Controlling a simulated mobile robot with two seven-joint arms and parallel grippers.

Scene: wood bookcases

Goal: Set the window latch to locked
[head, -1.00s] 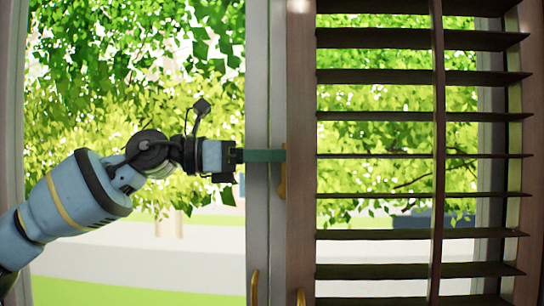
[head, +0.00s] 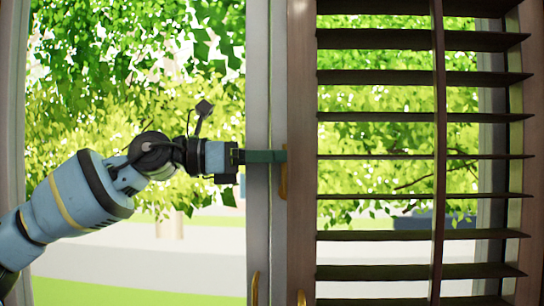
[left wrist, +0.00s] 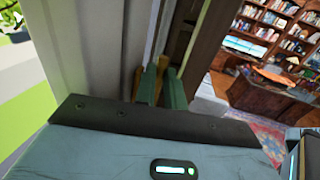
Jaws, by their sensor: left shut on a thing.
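The window has a pale frame post (head: 257,60) and a brass latch (head: 284,182) on the wooden edge just right of it. My left gripper (head: 284,156) reaches in from the left, its green fingers level across the post with their tips at the latch. In the left wrist view the two green fingers (left wrist: 162,82) are close together, with the latch (left wrist: 168,77) showing as a yellowish piece between them. The gripper is shut on the latch, and its fingers hide the latch's upper part in the head view.
Brass handles (head: 254,288) and (head: 301,297) sit lower on the window. A slatted wooden shutter (head: 375,155) fills the right side. The left wrist view shows bookcases (left wrist: 275,35) and a wooden desk (left wrist: 255,80) in the room.

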